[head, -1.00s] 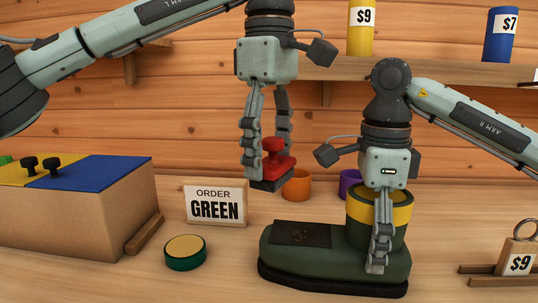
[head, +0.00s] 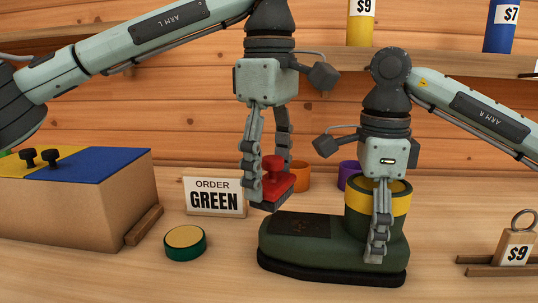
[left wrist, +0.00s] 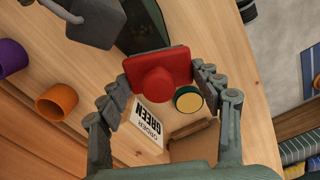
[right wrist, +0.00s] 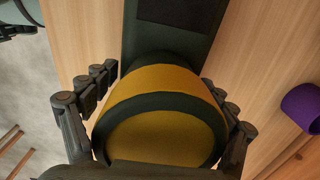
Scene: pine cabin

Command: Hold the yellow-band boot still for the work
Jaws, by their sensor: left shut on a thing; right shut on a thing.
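The dark green boot (head: 330,247) with a yellow band (head: 400,204) stands upright on the counter, its toe to the left and a dark patch (head: 300,225) on top of the toe. My right gripper (head: 378,250) is shut around its shaft from above; the right wrist view shows fingers on both sides of the yellow band (right wrist: 168,82). My left gripper (head: 268,190) is shut on a red brush (head: 274,182), also seen in the left wrist view (left wrist: 158,80). The brush hangs just above and left of the toe; whether it touches is unclear.
A round green tin (head: 185,243) lies left of the boot. An order sign (head: 215,197) reading GREEN stands behind it. A box (head: 75,200) with a yellow and blue top is at left. Orange (head: 299,176) and purple (head: 348,175) cups stand behind.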

